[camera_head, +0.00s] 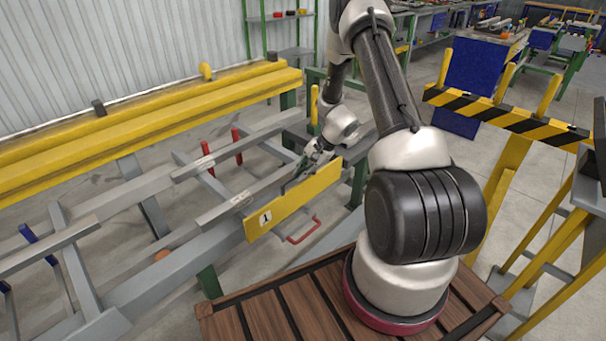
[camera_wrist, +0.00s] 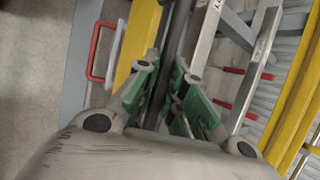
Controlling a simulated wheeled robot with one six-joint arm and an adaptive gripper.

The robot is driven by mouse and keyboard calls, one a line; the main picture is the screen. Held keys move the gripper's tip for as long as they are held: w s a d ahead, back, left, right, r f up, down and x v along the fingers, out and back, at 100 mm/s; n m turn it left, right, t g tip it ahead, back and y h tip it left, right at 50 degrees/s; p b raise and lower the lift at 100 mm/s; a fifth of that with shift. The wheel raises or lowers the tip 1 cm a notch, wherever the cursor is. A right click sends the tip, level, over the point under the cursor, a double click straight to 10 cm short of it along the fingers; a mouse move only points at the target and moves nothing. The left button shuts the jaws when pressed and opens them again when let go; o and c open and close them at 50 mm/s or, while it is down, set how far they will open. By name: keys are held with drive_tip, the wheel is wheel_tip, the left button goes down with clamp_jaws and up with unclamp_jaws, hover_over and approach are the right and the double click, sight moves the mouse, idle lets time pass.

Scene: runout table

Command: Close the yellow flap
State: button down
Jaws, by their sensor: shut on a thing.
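The yellow flap (camera_head: 300,200) is a long plate with a white label marked 1, along the near side of the grey runout table frame. It stands on edge in the head view. My gripper (camera_head: 297,183) is at the flap's upper edge, toward its right part. In the wrist view the green fingers of my gripper (camera_wrist: 165,95) are on either side of a dark bar (camera_wrist: 181,35) and are shut on it. The bar runs right beside the yellow flap (camera_wrist: 143,30). Whether the bar is part of the flap is hard to tell.
A red handle (camera_head: 304,231) sits below the flap. Grey rails (camera_head: 150,275) and red posts (camera_head: 238,147) lie to the left and behind. Yellow beams (camera_head: 150,110) stand at the back. A black-and-yellow barrier (camera_head: 510,118) is at the right.

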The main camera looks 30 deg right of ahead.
drive_tip(key=shift+w, duration=0.15)
drive_tip(key=c, duration=1.5)
unclamp_jaws()
drive_tip(key=shift+a, duration=0.1)
drive_tip(key=v, duration=1.2)
